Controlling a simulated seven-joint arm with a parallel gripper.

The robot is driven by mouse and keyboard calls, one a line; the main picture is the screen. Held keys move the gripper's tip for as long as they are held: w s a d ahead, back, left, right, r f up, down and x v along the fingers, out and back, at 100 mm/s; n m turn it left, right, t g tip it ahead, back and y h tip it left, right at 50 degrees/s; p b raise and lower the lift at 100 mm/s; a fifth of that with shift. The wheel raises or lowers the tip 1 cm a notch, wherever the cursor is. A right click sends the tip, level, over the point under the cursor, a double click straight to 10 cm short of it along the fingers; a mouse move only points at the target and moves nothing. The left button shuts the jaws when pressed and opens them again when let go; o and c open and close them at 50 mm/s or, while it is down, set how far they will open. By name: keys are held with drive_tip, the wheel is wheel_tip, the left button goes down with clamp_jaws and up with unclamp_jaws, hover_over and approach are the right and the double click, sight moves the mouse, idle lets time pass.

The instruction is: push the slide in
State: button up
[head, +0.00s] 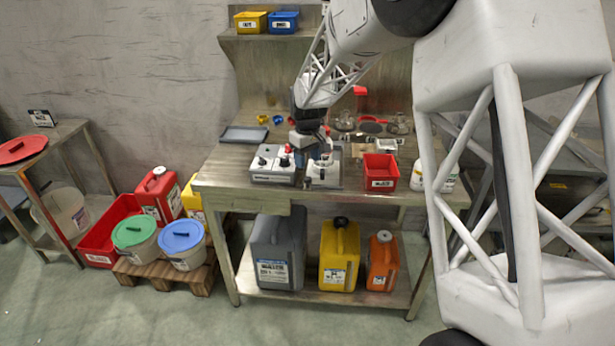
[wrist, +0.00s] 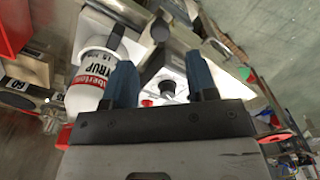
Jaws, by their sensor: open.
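My gripper (head: 313,146) hangs low over the workbench, at a pale metal fixture (head: 323,182) near the front edge. In the wrist view my gripper (wrist: 162,76) shows two blue fingers spread apart with nothing held between them. My gripper and arm hide part of the fixture in the head view.
A grey box with black knobs (head: 272,164) stands left of the fixture. A red bin (head: 380,172) stands to its right. A white bottle with a red label (wrist: 93,75) is close to the left finger in the wrist view. A grey tray (head: 243,134) lies at the back left.

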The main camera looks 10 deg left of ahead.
sight(308, 178)
drive_tip(key=shift+f, duration=3.45)
clamp_jaws()
